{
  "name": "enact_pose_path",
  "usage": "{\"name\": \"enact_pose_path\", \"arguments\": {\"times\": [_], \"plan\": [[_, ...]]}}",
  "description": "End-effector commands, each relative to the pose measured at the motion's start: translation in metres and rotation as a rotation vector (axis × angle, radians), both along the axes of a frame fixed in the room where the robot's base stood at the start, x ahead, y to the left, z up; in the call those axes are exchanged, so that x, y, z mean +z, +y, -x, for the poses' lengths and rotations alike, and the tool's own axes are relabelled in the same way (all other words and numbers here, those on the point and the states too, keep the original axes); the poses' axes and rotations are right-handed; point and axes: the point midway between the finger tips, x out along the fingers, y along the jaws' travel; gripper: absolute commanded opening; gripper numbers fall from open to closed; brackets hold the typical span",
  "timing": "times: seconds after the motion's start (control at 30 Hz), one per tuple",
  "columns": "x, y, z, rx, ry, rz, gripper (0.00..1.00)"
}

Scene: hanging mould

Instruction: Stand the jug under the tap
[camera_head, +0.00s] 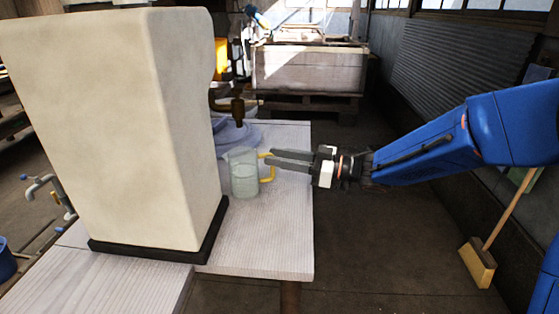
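The jug (243,174) is translucent grey-green with a yellow handle (268,173) on its right side. It appears upright on the pale wooden table, beside the large cream block. The tap (237,112) is dark bronze and sticks out from behind the block, farther back than the jug. A round blue-grey dish (240,134) lies below the tap, partly hidden by the jug and block. My gripper (270,157) reaches in from the right with its fingertips at the upper part of the handle. Whether the fingers are closed on the handle is not clear.
The tall cream block (115,130) on a black base (150,252) fills the left and hides part of the table (262,255). The table's right edge is close to the jug.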

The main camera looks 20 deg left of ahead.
Motion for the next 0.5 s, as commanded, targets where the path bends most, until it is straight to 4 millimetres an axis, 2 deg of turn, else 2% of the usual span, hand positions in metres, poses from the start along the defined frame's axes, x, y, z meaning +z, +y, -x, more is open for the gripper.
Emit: {"name": "enact_pose_path", "arguments": {"times": [0.03,0.5], "plan": [[0.005,-0.003,-0.001,-0.002,-0.003,-0.001,0.29],[0.001,-0.085,-0.006,-0.003,-0.002,-0.001,0.29]]}}
